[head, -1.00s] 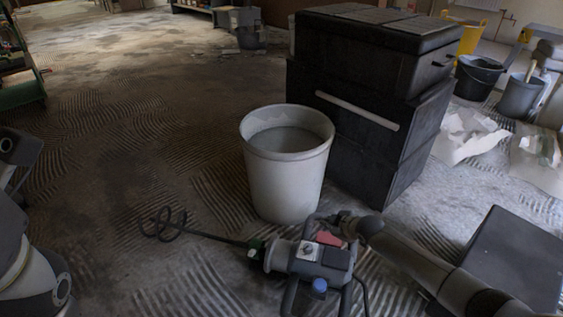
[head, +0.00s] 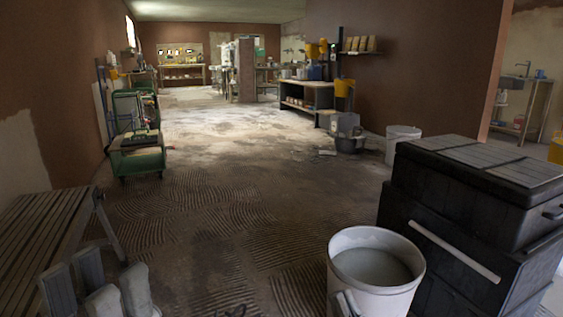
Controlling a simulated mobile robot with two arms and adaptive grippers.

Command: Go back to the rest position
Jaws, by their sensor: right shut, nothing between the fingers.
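Most of my right arm is out of view.
The bucket holds grey material. Black stacked boxes (head: 463,238) stand right of it. A green cart (head: 138,160) stands further back. The ridged floor between is open.

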